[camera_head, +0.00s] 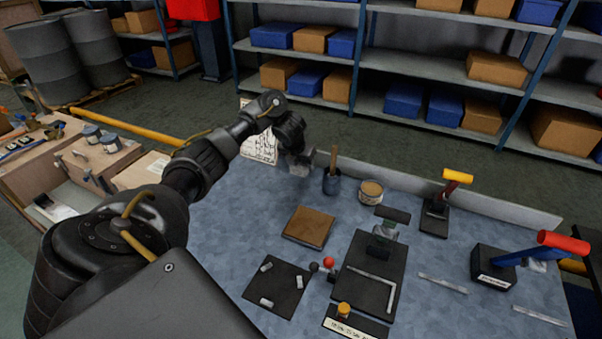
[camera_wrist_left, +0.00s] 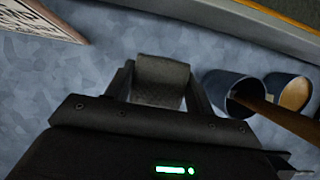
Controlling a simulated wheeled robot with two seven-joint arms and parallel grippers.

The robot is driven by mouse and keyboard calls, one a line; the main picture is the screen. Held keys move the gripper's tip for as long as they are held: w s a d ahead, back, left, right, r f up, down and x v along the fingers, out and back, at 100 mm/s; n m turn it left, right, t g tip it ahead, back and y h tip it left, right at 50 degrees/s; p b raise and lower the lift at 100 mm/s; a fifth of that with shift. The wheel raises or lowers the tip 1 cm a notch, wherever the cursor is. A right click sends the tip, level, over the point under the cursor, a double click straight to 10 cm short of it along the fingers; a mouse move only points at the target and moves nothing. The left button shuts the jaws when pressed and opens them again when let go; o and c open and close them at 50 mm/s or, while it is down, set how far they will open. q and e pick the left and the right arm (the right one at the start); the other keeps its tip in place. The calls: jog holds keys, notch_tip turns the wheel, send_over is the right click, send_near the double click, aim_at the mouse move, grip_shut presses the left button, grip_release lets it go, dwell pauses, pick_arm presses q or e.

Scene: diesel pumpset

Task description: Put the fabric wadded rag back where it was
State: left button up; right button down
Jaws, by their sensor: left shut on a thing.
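My left gripper (camera_head: 297,160) is at the back of the blue-grey worktop, between a paper sheet and a dark cup. In the left wrist view its two fingers (camera_wrist_left: 158,85) are shut on a dark grey, textured lump, the fabric wadded rag (camera_wrist_left: 160,78). The rag shows only as a small grey patch below the fingers in the head view (camera_head: 300,169). I cannot tell whether the rag touches the worktop. My right gripper is not in view.
The dark cup (camera_head: 332,184) with a wooden handle and an open tin (camera_head: 371,192) stand just right of the gripper. The paper sheet (camera_head: 260,147) is to its left. A brown pad (camera_head: 309,227) and black mats with tools lie nearer. The worktop's right rear is partly clear.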

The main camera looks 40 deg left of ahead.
aim_at(301, 171)
pick_arm(q)
jog(key=f, duration=0.3)
jog(key=shift+w+a+f, duration=0.1)
jog(key=shift+w+f, duration=0.1)
jog(key=shift+f, duration=0.15)
jog(key=shift+f, duration=0.1)
jog(key=o, duration=1)
jog(key=shift+c, duration=0.2)
